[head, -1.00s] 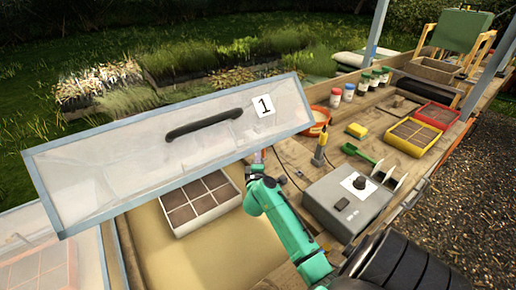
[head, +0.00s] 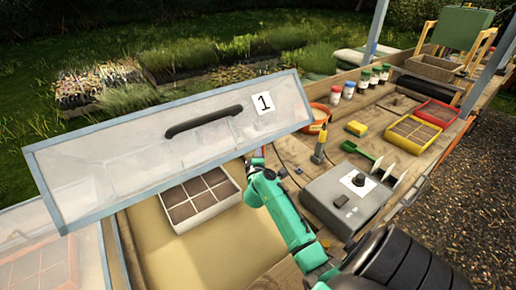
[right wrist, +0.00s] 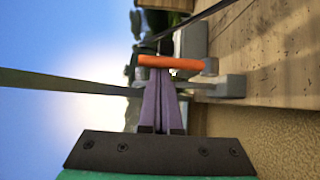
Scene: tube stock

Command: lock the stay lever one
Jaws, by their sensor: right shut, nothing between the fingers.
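The lid marked 1 (head: 105,175) is a clear panel in a grey-blue frame with a black handle; it stands raised and tilted over the bed. The stay lever, an orange bar (right wrist: 170,62), lies across the right wrist view beside a grey bracket (right wrist: 228,86). My right gripper (right wrist: 158,76) is shut and empty, its purple fingertips right at the orange bar; whether they touch it I cannot tell. In the head view this gripper (head: 257,158) is by the lid's lower right edge, where the lever is hardly visible. My left gripper is not in view.
A white divided tray (head: 198,223) sits in the bed under the lid. A grey box with a knob (head: 330,205) stands right of my right arm. Bottles, a green scoop (head: 352,151) and a yellow tray (head: 424,137) lie farther back on the bench. Another clear lid is at lower left.

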